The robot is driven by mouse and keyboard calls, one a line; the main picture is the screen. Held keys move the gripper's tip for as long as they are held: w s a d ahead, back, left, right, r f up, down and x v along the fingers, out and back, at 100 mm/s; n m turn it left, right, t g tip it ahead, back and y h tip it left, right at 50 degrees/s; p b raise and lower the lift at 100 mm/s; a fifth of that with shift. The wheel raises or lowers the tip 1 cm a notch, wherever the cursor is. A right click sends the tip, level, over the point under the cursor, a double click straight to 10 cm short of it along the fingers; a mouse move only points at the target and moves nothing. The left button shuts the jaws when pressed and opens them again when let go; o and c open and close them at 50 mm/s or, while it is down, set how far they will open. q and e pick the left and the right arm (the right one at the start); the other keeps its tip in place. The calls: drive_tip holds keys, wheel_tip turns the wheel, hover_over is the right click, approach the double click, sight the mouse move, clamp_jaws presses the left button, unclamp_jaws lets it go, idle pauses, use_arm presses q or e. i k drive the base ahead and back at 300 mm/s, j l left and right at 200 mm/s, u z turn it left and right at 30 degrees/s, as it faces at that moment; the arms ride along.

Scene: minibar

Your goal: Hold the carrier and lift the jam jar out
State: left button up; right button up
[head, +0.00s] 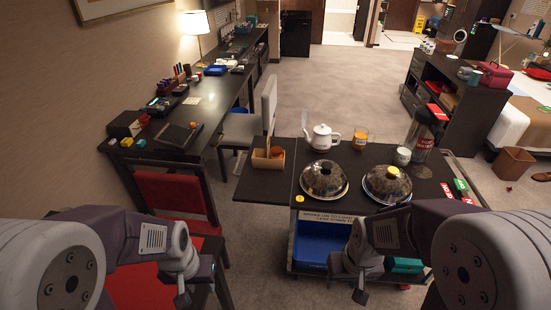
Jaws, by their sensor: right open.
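A light wooden carrier (261,163) with an upright panel stands at the left end of the dark trolley top. A small jar with an orange-red lid (277,152), which looks like the jam jar, sits inside it at the right; its lower part is hidden by the carrier wall. My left gripper (197,286) is low in front of the red chair, left of and nearer than the carrier, open and empty. My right gripper (347,282) is open and empty in front of the trolley's lower shelf. Both are apart from the carrier.
The dark trolley top (240,188) also holds a white teapot (321,138), an orange-filled jar (360,138), two domed dishes (324,179) (387,184), a white cup (402,156) and a clear bottle (420,138). A red chair (172,195) stands left. A blue bin (318,245) sits below.

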sight(277, 153)
drive_tip(key=i+l+u, duration=0.45)
drive_tip(key=i+l, duration=0.5)
